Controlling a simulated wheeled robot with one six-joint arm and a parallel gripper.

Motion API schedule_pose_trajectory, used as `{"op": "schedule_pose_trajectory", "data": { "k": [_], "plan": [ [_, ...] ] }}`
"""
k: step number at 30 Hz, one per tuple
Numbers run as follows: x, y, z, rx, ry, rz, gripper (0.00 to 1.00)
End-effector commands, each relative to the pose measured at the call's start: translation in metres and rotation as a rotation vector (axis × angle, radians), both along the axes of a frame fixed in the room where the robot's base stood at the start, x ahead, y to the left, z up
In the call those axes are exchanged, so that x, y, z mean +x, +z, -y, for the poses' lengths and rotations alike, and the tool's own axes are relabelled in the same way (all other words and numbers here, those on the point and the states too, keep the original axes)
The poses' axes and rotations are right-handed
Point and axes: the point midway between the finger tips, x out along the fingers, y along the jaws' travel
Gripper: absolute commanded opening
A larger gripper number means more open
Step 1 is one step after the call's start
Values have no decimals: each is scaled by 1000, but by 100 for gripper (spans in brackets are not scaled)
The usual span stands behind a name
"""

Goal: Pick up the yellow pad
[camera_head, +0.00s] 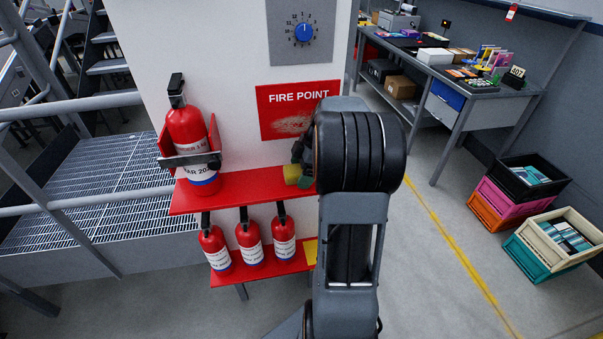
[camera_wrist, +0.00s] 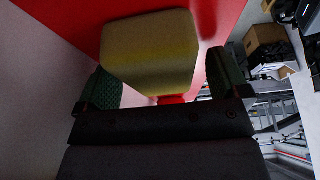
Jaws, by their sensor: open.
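A yellow block, which looks like the yellow pad (camera_head: 292,173), is at the right end of the upper red shelf (camera_head: 240,192), partly hidden by my arm. In the wrist view the pad (camera_wrist: 148,48) is large and olive-yellow, in front of a red surface. My gripper (camera_head: 302,164) is at that shelf end, mostly hidden behind my arm in the head view. In the wrist view my gripper (camera_wrist: 165,82) is open, with a green-padded finger on either side of the pad's near end. Gaps seem to show beside the pad.
A large fire extinguisher (camera_head: 187,135) stands left on the upper shelf. Smaller extinguishers (camera_head: 249,238) and a yellow patch (camera_head: 311,251) are at the lower shelf. A white wall with a FIRE POINT sign (camera_head: 285,98) is behind. Crates (camera_head: 518,190) and a workbench (camera_head: 478,98) stand right.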

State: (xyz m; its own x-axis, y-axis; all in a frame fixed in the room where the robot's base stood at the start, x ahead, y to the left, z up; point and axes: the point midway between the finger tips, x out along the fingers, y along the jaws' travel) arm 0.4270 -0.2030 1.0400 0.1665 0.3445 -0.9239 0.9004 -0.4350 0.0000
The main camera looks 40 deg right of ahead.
Motion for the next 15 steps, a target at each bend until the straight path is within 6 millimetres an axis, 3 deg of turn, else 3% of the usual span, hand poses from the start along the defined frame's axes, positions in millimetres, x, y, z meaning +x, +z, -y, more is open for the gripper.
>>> {"op": "schedule_pose_trajectory", "data": {
  "k": [8,15],
  "plan": [
    [0,-2,0,0,0,0,94],
    [0,-2,0,0,0,0,73]
  ]
}}
